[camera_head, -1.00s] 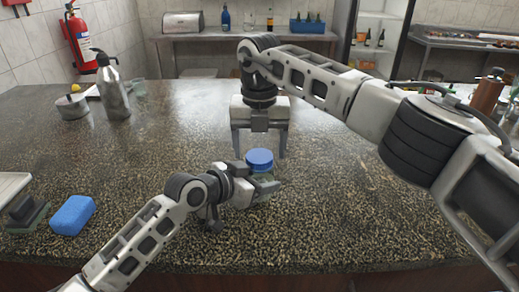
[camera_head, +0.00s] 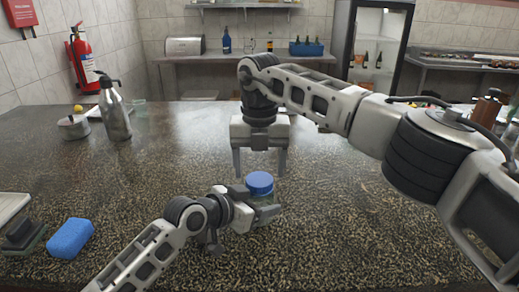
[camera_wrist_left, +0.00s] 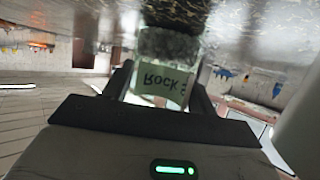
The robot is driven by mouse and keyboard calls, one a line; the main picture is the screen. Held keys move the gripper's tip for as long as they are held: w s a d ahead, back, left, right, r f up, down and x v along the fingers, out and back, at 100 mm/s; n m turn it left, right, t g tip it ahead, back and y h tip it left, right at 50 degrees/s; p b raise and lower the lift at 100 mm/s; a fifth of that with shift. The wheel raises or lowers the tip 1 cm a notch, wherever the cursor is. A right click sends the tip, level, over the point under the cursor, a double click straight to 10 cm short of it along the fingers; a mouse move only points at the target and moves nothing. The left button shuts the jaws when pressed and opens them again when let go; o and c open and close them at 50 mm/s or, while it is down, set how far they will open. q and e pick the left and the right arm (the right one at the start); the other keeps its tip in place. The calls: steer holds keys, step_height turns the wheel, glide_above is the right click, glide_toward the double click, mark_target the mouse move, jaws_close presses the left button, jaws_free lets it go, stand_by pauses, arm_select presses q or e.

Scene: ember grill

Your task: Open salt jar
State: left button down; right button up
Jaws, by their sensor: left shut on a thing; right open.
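The salt jar (camera_head: 264,200) has a blue lid (camera_head: 259,183) and stands upright on the dark speckled counter, near the middle of the head view. My left gripper (camera_head: 262,207) is shut on the jar's body from the left side. In the left wrist view the jar (camera_wrist_left: 164,75) shows upside down between the fingers, with a label reading "Rock S". The lid is on the jar. My right gripper (camera_head: 260,170) points down above and behind the jar, with its fingers apart and nothing between them.
A blue sponge (camera_head: 71,238) and a dark block lie at the left front of the counter (camera_head: 330,240). A metal bottle (camera_head: 113,112) and a small pot (camera_head: 73,127) stand at the back left. The counter around the jar is clear.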

steer(key=shift+f, duration=1.1)
steer(key=c, duration=1)
steer(key=o, duration=1.1)
steer(key=shift+r, duration=2.3)
arm_select(q)
steer(key=shift+c, duration=1.9)
jaws_free()
